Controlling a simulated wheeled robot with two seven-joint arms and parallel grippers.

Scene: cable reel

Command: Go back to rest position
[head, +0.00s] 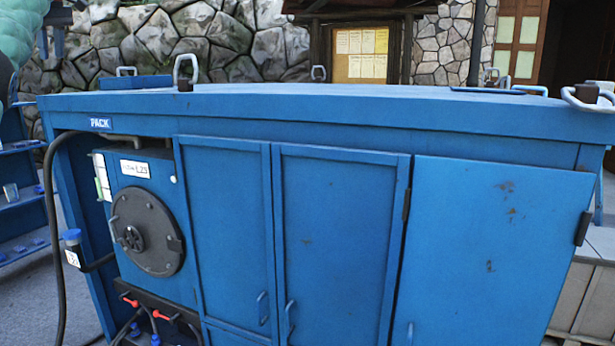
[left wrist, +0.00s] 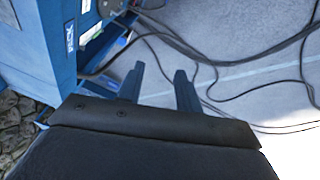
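A blue cabinet (head: 340,220) fills the head view, with a round dark reel cover (head: 147,232) with a hub on its left front. A thick black cable (head: 50,200) hangs down its left side, by a blue-capped connector (head: 72,240). Black cables (left wrist: 215,62) lie on the ground beyond the fingers. My right gripper is in neither view.
Metal lifting loops (head: 186,68) stand on the cabinet top. Red-handled valves (head: 130,302) sit low on its front. A blue shelf rack (head: 22,215) is at the left. A stone wall (head: 250,45) and a notice board (head: 360,55) stand behind. Open ground (left wrist: 255,85) lies beyond my left fingers.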

